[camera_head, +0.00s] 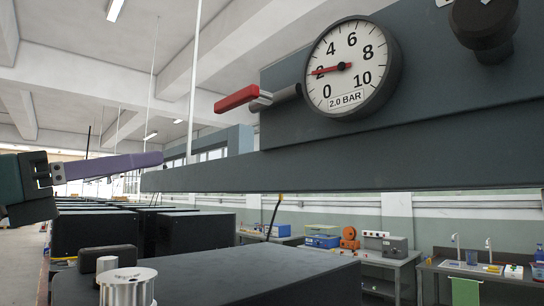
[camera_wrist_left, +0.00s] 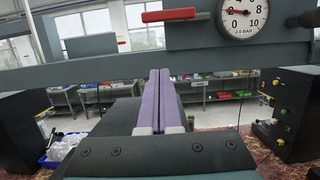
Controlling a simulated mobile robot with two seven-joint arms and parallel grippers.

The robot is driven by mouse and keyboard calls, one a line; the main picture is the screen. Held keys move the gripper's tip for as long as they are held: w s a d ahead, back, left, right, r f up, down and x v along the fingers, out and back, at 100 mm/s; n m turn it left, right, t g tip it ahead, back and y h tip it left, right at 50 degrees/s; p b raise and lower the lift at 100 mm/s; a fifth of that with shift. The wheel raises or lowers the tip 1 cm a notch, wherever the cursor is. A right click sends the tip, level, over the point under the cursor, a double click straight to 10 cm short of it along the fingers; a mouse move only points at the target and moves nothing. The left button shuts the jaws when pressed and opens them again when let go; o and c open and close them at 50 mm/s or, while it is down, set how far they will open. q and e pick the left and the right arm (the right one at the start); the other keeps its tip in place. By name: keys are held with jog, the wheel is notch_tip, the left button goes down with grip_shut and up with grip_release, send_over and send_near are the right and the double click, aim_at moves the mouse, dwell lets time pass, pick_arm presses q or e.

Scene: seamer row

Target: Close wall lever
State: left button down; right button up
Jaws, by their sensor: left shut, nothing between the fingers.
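The wall lever (camera_head: 238,99) has a red handle on a grey stem, left of the round gauge (camera_head: 352,68) on a dark grey panel. Its handle points left, with the tip slightly lower than the stem end. In the left wrist view the red lever (camera_wrist_left: 169,15) lies roughly level above the fingers. The gauge is marked 2.0 BAR and its red needle points left, near 2. My left gripper (camera_head: 160,160) has purple fingers, is shut and empty, and is below and left of the lever, apart from it. It also shows in the left wrist view (camera_wrist_left: 159,72). My right gripper is not in view.
A long dark beam (camera_head: 350,172) runs below the panel, just right of my left fingertips. A dark knob (camera_head: 484,22) is at upper right. Black cabinets (camera_head: 270,275) stand below, with a silver cylinder (camera_head: 127,288) at front left. Workbenches line the back wall.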

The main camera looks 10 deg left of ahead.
aim_at(235, 100)
pick_arm(q)
jog(key=w+d+r+p, duration=0.5)
jog(key=w+r+p, duration=0.1)
jog(key=p, duration=0.4)
jog(key=shift+w+d+r, duration=0.25)
jog(key=shift+w+d, duration=0.15)
jog(key=shift+w, duration=0.1)
jog(key=shift+r+m+b, duration=0.1)
jog(key=shift+m+b, duration=0.2)
jog(key=shift+m, duration=0.1)
